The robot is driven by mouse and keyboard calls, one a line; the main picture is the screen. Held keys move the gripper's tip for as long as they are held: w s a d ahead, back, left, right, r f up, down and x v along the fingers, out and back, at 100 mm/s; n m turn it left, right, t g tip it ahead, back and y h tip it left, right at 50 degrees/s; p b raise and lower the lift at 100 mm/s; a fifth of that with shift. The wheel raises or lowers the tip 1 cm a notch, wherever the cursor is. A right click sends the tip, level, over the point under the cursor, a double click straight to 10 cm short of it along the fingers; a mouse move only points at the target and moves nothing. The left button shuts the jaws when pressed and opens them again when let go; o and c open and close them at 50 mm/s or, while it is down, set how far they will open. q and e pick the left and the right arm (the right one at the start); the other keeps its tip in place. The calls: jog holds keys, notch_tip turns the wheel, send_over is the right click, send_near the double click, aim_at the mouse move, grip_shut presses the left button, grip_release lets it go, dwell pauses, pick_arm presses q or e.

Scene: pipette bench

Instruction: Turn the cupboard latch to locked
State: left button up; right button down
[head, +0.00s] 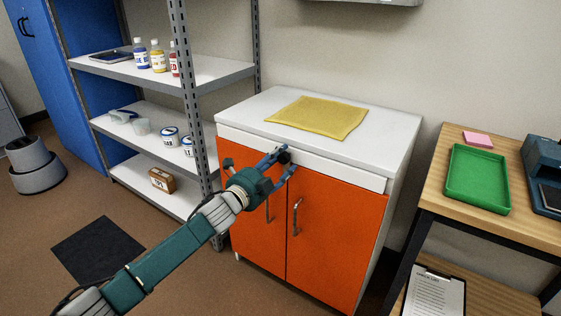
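The cupboard (335,235) has two orange doors, a white top and a white strip above the doors. A small dark knob (284,157), which looks like the latch, sits at the strip near where the doors meet. My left gripper (287,159) reaches it from the lower left, with one blue finger on either side of the knob. I cannot tell whether the fingers touch it. The gripper hides part of the latch area, so the latch's turn position is unclear. My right gripper is out of view.
Two bar handles hang on the doors, the right one (296,217) clear of my arm. A yellow cloth (318,117) lies on the cupboard top. A metal shelf (210,75) with bottles and tubs stands left. A wooden table (445,192) with a green tray (478,179) stands right.

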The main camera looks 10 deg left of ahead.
pick_arm(q)
jog(key=shift+r, duration=0.1)
jog(key=v, duration=1.2)
